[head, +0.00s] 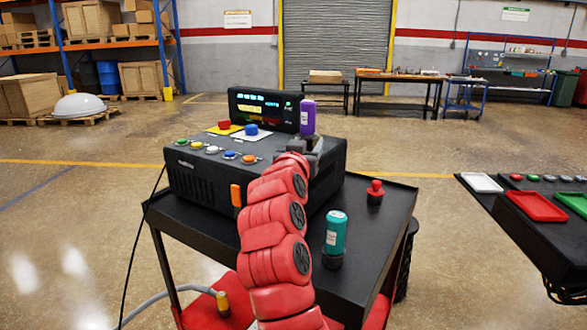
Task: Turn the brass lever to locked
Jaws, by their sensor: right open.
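A small brass-coloured upright piece (222,302), which may be the brass lever, stands on a red lower shelf (198,312) of the black cart at the bottom left. A grey hose runs up to it. It is too small to tell whether it is at locked. My right arm, red, reaches up from the bottom over the cart. Its gripper (314,146) is open at the right end of the control box, just below a purple bottle (307,117). I cannot tell whether they touch. The gripper is far above and right of the brass piece. My left gripper is out of view.
The black control box (205,172) with coloured buttons and a lit display sits on the cart (385,225). A teal bottle (335,232) and red knob (375,192) stand right of my arm. A table with trays (537,206) is at right. Floor at left is clear.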

